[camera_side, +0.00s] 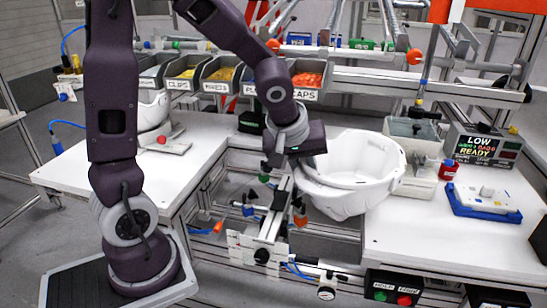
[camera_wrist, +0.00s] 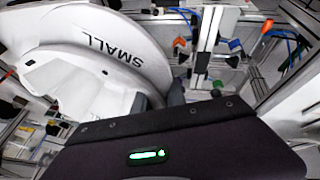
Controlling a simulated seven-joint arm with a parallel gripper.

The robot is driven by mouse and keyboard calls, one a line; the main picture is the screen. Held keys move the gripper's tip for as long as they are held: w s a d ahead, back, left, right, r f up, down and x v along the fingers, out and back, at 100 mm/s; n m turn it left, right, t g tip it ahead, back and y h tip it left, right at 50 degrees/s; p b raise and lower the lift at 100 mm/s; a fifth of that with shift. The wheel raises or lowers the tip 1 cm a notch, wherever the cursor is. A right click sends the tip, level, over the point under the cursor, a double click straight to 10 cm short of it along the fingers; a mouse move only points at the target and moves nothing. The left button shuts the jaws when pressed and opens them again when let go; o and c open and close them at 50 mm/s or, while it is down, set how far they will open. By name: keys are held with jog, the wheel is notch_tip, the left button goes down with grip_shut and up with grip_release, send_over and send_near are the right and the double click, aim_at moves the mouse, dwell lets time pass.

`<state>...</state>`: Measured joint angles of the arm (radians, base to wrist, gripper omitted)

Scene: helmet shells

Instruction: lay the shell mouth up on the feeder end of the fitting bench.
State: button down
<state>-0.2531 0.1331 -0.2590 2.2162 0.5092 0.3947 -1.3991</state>
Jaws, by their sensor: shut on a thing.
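A white helmet shell (camera_side: 345,203) hangs in the middle of the side view, its open mouth facing up and a little tilted toward the camera. My gripper (camera_side: 298,172) is shut on its left rim; the fingertips are mostly hidden there. In the wrist view the shell (camera_wrist: 105,50) fills the upper left and carries the word SMALL, with my gripper's grey fingers (camera_wrist: 158,98) at its edge. The white fitting bench (camera_side: 440,235) lies to the right, and the shell overlaps its left edge in the picture. I cannot tell the height between them.
A second white shell (camera_side: 152,112) stands on the left worktop (camera_side: 80,168). A gap with rails and fittings lies between the worktops. A display box (camera_side: 485,145), a grey bin (camera_side: 412,160) and a blue tray (camera_side: 484,204) stand on the right. Parts bins (camera_side: 220,80) line the back.

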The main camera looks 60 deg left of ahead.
jog(key=w+d+r+m+h, duration=0.1)
jog(key=d+m, duration=0.1)
jog(key=w+d+r+m+h, duration=0.1)
jog(key=w+d+m, duration=0.1)
jog(key=d+m, duration=0.1)
jog(key=w+d+r+m+h, duration=0.1)
jog(key=w+d+m, duration=0.1)
jog(key=d+m, duration=0.1)
jog(key=shift+w+h, duration=0.2)
jog(key=shift+h, duration=0.2)
jog(key=w+d+r+n+y, duration=0.1)
jog(key=d+r+n+y, duration=0.1)
jog(key=d+n, duration=0.3)
jog(key=w+d+r+n+g+y, duration=0.1)
jog(key=w+d+r+n+y, duration=0.1)
jog(key=d+n, duration=0.4)
jog(key=shift+w+d+r+n+y, duration=0.15)
jog(key=shift+d+r+n+y, duration=0.05)
jog(key=shift+r+n+y, duration=0.6)
jog(key=shift+f, duration=0.1)
notch_tip(320, 180, down, 9)
jog(key=shift+r, duration=0.2)
jog(key=c, duration=1.3)
grip_release()
